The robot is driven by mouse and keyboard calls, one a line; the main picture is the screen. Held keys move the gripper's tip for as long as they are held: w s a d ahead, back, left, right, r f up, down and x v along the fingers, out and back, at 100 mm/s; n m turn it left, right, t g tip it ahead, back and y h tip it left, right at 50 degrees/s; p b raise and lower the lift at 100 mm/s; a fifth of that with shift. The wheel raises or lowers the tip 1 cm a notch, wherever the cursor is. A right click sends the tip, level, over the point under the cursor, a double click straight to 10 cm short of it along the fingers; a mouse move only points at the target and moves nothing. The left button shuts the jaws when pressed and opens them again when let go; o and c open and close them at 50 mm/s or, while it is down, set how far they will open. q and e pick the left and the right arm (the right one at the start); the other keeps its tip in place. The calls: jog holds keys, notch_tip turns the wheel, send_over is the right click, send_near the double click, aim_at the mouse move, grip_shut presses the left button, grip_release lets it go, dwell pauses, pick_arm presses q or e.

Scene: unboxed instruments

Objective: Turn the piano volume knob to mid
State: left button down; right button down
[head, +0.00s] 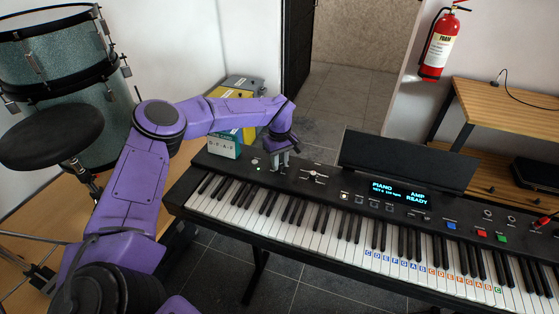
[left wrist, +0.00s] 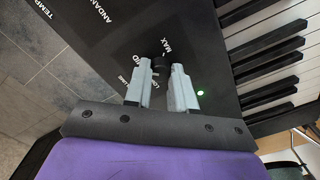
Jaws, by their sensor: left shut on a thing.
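The electronic piano (head: 330,190) is black, with its panel running along the back of the keys. My left gripper (head: 280,163) reaches down onto the left end of that panel. In the left wrist view, the small round black volume knob (left wrist: 161,64) sits between the fingertips of my left gripper (left wrist: 160,75), which are shut on it. Labels around the knob read MAX and LOW, with others partly hidden by the fingers. The knob's pointer mark cannot be made out. In the head view the gripper hides the knob. My right gripper is not in view.
A lit green light (left wrist: 200,93) is beside the fingers. A teal box (head: 224,148) stands left of the gripper at the piano's end. The piano display (head: 400,193) reads PIANO and AMP READY. A drum (head: 65,75) and black stool (head: 50,137) are at the left.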

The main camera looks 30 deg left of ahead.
aim_at(280, 165)
pick_arm(q)
jog(key=shift+m, duration=0.5)
jog(key=c, duration=0.9)
grip_release()
jog(key=shift+c, duration=0.2)
notch_tip(280, 165, up, 10)
jog(key=b, duration=0.2)
jog(key=shift+r, duration=0.2)
